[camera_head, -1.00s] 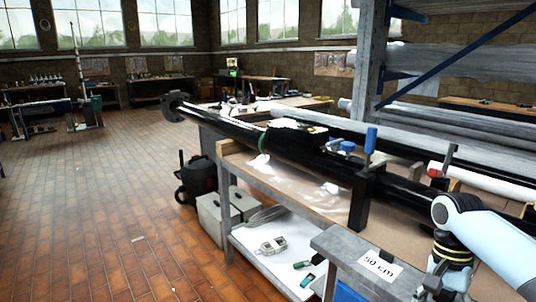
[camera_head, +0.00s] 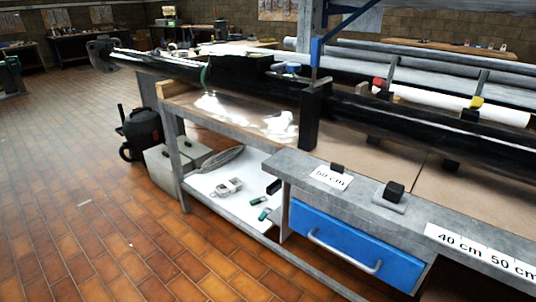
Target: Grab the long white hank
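A long, pale grey-white hank (camera_head: 221,159) of looped line lies at the back left of the white lower shelf (camera_head: 213,191) under the workbench. It is narrow and flattened, and the bench above leaves its front side open to view. Neither of my grippers shows in the head view, so nothing is seen touching the hank.
A white-grey device (camera_head: 229,187) and small green-black items lie on the shelf. Grey boxes (camera_head: 165,164) and a black vacuum (camera_head: 140,132) stand left of the bench. A blue drawer (camera_head: 350,243) juts out at right. The tiled floor in front is clear.

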